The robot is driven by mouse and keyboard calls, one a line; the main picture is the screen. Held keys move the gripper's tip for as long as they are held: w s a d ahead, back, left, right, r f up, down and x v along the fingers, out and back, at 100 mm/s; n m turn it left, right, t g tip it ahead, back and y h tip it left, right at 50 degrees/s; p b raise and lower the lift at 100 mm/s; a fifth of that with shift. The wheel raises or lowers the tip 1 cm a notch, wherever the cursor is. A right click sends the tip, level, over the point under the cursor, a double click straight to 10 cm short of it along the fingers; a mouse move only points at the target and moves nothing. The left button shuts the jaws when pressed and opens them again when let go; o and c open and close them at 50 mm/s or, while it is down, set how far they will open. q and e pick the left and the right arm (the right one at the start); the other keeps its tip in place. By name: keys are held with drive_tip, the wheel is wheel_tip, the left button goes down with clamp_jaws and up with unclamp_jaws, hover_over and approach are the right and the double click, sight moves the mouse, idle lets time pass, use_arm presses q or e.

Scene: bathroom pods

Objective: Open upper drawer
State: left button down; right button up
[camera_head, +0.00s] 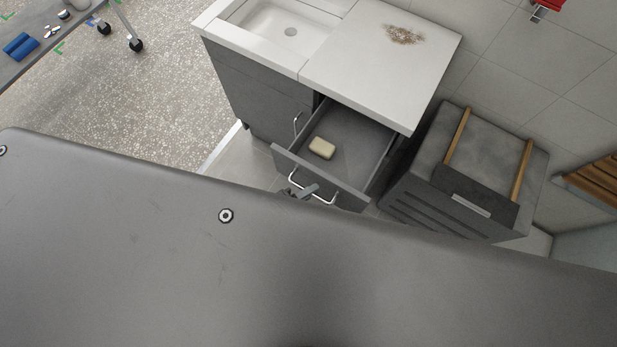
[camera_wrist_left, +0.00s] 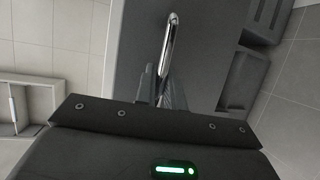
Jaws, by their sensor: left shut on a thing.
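The upper drawer (camera_head: 357,140) of the grey vanity cabinet is pulled out, and its inside shows in the head view. A pale bar of soap (camera_head: 322,148) lies in it. A chrome bar handle (camera_head: 322,196) runs along the drawer front. My left gripper (camera_head: 304,191) is at the handle's left part, shut on it. In the left wrist view the handle (camera_wrist_left: 170,45) runs up from between the fingers (camera_wrist_left: 158,88), with the grey drawer front behind. My right gripper is not in view. My own grey body hides the lower part of the head view.
A white countertop (camera_head: 375,60) with a sink (camera_head: 285,25) and a brown stain (camera_head: 404,35) tops the cabinet. A grey bin-like unit (camera_head: 465,170) with wooden bars stands close to the drawer's right. A wheeled table (camera_head: 40,60) is at the upper left. Speckled floor (camera_head: 170,95) is clear.

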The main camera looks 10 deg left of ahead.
use_arm(q)
drive_tip(key=shift+w+r, duration=0.15)
drive_tip(key=shift+r, duration=0.2)
drive_tip(key=c, duration=1.6)
unclamp_jaws()
drive_tip(key=shift+o, duration=0.5)
drive_tip(key=shift+f, duration=0.2)
drive_tip(key=b+v, duration=0.2)
drive_tip(key=v, duration=0.9)
drive_tip(key=shift+r, duration=0.1)
